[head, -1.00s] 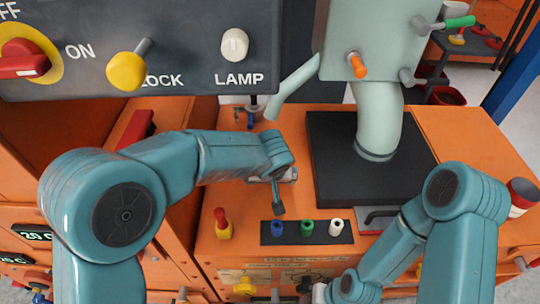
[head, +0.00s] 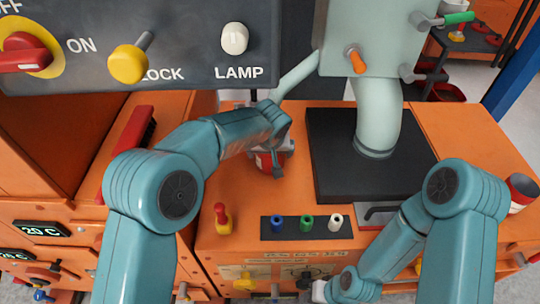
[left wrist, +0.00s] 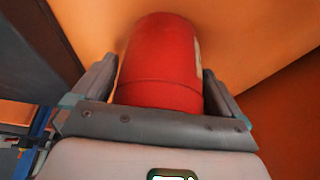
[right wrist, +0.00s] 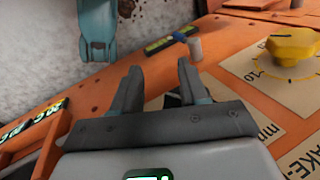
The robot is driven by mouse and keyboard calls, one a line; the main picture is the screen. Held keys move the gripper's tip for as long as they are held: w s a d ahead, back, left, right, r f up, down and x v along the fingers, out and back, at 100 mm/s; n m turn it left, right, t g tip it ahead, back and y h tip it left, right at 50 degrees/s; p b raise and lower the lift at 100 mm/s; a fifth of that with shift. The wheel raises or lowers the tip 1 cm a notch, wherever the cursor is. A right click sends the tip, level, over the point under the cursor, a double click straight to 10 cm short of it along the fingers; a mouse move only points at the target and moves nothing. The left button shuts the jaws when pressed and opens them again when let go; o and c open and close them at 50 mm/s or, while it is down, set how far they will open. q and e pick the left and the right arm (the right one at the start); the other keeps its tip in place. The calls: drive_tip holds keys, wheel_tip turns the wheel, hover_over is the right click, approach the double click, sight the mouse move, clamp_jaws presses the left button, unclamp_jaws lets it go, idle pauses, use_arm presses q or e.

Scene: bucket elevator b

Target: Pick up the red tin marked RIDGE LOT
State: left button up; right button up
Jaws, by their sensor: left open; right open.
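A red tin (left wrist: 158,62) stands between the two fingers of my left gripper (left wrist: 158,80) in the left wrist view. A strip of pale label shows at its right edge; I cannot read any marking. In the head view the same tin (head: 264,161) is partly hidden by my left gripper (head: 272,150), on the orange bench top. The left fingers are open, one on each side of the tin; contact is not clear. My right gripper (right wrist: 159,75) is open and empty near the bench's front panel in the right wrist view.
A second red tin with a pale label (head: 521,190) stands at the bench's right edge. A black plate (head: 325,150) bears a pale green machine (head: 378,120). A red-topped yellow knob (head: 222,220) and a strip of blue, green and white pegs (head: 306,226) are in front.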

use_arm(q)
drive_tip(key=c, duration=0.9)
drive_tip(key=shift+r, duration=0.1)
